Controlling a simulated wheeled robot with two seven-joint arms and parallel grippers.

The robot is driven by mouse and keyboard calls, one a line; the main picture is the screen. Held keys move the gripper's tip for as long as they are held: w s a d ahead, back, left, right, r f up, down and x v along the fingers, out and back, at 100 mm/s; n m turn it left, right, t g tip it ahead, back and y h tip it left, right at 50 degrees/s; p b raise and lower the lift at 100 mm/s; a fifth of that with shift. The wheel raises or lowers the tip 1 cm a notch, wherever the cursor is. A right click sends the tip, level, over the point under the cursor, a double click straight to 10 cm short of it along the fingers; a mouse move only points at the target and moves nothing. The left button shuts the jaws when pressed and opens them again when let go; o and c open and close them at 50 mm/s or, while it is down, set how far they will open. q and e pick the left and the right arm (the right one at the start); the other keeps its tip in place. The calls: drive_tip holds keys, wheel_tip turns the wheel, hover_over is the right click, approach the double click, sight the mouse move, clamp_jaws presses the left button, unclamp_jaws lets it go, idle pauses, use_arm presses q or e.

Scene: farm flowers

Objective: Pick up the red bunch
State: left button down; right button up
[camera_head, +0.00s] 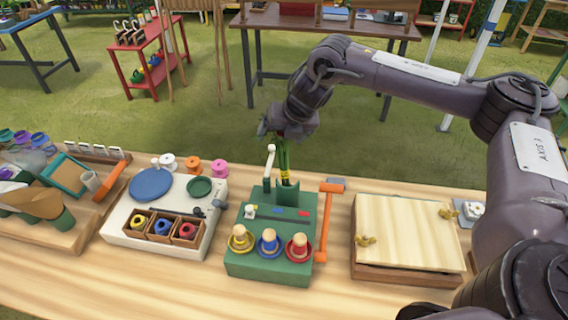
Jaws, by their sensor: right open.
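My right gripper (284,132) hangs down over the green device at the middle of the table, its arm coming in from the right. It is at the upper end of a bundle of green stems (284,160) with a yellow band low down, standing upright in the device's green holder (288,194). I cannot tell whether the fingers are around the stems or in front of them. The top of the bundle is hidden by the gripper, so no red flower heads show. My left gripper is not in view.
A white station with a blue disc (151,184) is left, a wooden press (408,232) right. Bare wood (330,295) lies in front.

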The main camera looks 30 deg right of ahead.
drive_tip(key=shift+r, duration=0.1)
drive_tip(key=c, duration=1.5)
